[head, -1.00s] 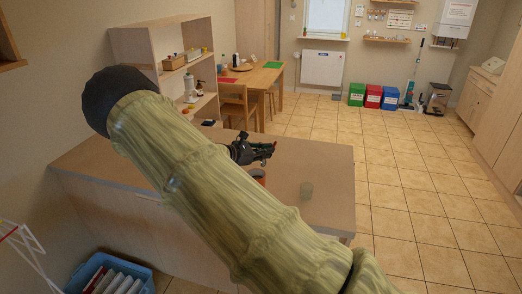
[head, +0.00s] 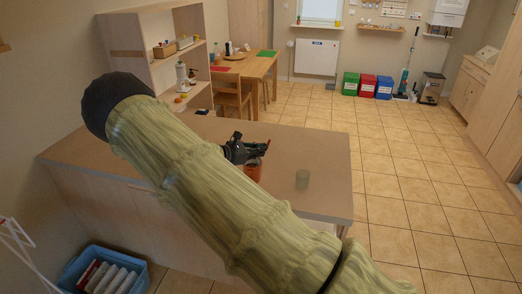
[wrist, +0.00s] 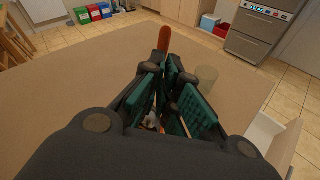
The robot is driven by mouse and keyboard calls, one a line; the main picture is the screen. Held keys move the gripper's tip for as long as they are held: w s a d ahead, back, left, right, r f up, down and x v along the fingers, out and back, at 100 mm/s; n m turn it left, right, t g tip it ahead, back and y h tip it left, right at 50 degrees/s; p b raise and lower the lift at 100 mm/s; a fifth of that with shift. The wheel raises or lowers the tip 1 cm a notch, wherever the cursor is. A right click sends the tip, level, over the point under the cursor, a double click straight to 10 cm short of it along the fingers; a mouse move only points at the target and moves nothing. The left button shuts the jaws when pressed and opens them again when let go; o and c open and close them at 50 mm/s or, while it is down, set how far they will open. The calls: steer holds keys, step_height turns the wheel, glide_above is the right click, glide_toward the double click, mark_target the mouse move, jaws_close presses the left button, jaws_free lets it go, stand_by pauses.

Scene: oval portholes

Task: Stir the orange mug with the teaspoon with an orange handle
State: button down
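The orange mug (head: 254,172) stands on the wooden counter, partly hidden by my arm and gripper. My gripper (head: 262,150) is just above it. In the wrist view its dark, teal-padded fingers (wrist: 168,68) are close together. The teaspoon's orange handle (wrist: 164,38) rises at the fingertips, and the fingers appear shut on the teaspoon. The spoon's bowl is hidden. A small patch of orange and white shows low between the fingers; I cannot tell what it is.
A greenish glass (head: 302,179) stands on the counter (head: 318,160) to the right of the mug. The rest of the counter top is largely clear. A shelf unit (head: 150,60) and a dining table (head: 255,68) are behind. A blue crate (head: 105,272) is on the floor at front left.

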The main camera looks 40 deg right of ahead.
mark_target(258, 161)
steer(key=f+b, duration=0.1)
steer(key=f, duration=0.1)
steer(key=w+a+f+b, duration=0.1)
steer(key=f, duration=0.1)
steer(key=f+b, duration=0.2)
steer(key=shift+w+a, duration=0.35)
steer(key=shift+a, duration=0.1)
stand_by(0.4)
